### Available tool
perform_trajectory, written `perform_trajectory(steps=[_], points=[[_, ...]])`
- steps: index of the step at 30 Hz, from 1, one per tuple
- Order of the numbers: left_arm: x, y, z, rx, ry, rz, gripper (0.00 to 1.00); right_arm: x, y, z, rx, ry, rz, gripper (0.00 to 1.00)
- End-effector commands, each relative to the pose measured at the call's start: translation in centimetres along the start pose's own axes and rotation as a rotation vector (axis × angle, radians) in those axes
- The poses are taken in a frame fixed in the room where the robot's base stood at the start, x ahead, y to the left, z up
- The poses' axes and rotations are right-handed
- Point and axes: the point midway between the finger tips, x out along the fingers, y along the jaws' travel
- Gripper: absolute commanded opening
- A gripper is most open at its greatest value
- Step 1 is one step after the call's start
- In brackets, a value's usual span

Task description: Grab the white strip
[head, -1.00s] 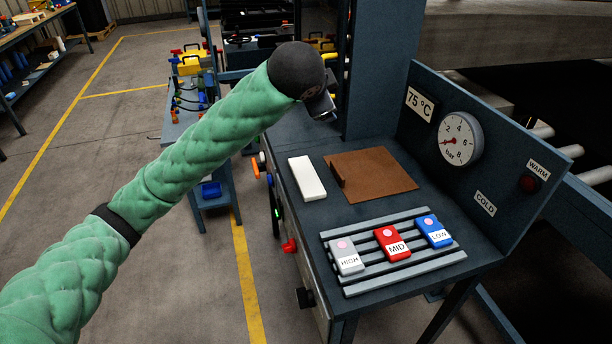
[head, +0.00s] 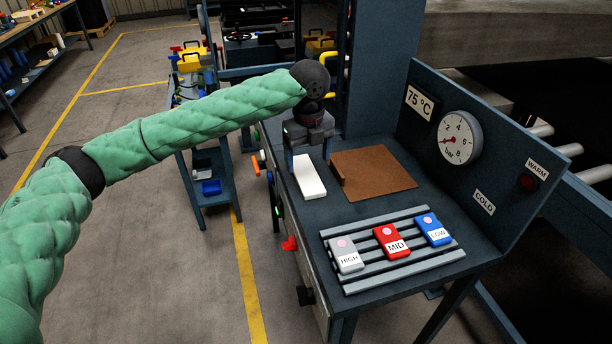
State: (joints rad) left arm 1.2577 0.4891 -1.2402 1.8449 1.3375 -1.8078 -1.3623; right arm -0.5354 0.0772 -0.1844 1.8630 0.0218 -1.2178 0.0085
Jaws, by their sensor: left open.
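The white strip (head: 310,178) lies flat on the dark press table, left of a brown sheet. My left gripper (head: 309,150) is above the far end of the strip, pointing down. It is open, with its fingers apart, and the strip lies free below. Whether the fingertips touch the strip or the table I cannot tell. My right gripper is not in view.
The brown sheet (head: 378,175) has a small raised brown edge beside the strip. A slatted rack (head: 400,274) holds HIGH (head: 347,256), MID (head: 391,242) and LOW (head: 434,230) blocks. A panel with a gauge (head: 460,137) stands at the right.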

Motion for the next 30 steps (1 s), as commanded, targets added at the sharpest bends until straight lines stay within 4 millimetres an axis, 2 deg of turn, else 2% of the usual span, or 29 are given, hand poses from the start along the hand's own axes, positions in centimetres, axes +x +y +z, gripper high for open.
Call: perform_trajectory(steps=[4, 11, 21, 30], points=[[0.0, 0.1, -0.2, 0.136, 0.011, 0.006, 0.80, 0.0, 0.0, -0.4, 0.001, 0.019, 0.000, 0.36], [0.8, 0.1, -0.2, 0.188, 0.012, 0.007, 0.80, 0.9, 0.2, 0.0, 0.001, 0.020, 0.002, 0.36], [3.0, 0.0, -0.4, 0.186, 0.011, 0.007, 0.80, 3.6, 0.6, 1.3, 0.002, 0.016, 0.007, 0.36], [5.4, -0.6, -0.8, 0.185, 0.010, 0.007, 0.80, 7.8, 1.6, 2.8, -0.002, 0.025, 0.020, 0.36]])
